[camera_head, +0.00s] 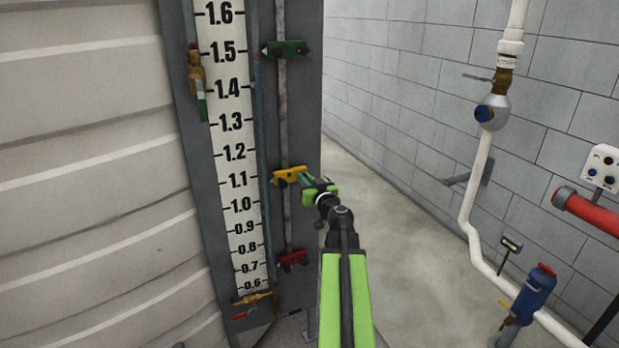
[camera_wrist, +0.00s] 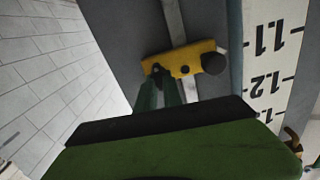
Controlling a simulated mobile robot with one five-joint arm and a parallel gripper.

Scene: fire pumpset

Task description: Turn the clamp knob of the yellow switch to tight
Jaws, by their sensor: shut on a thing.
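The yellow switch (camera_head: 288,176) sits on the vertical rail beside the level scale, near the 1.1 mark. In the wrist view the yellow switch (camera_wrist: 187,58) is a yellow block with a round black knob (camera_wrist: 214,63) at its right end. A small dark clamp knob (camera_wrist: 157,70) is at its left end, partly hidden by my fingertips. My gripper (camera_head: 303,179) reaches the switch's right end in the head view. In the wrist view my gripper (camera_wrist: 158,80) has its two green fingers close together, shut on the clamp knob. The knob's angle cannot be told.
A green switch (camera_head: 285,49) is higher on the same rail (camera_head: 283,110) and a red switch (camera_head: 293,260) is lower. The scale board (camera_head: 231,140) stands left of the rail. White pipe (camera_head: 471,200) runs along the right wall. Floor between is clear.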

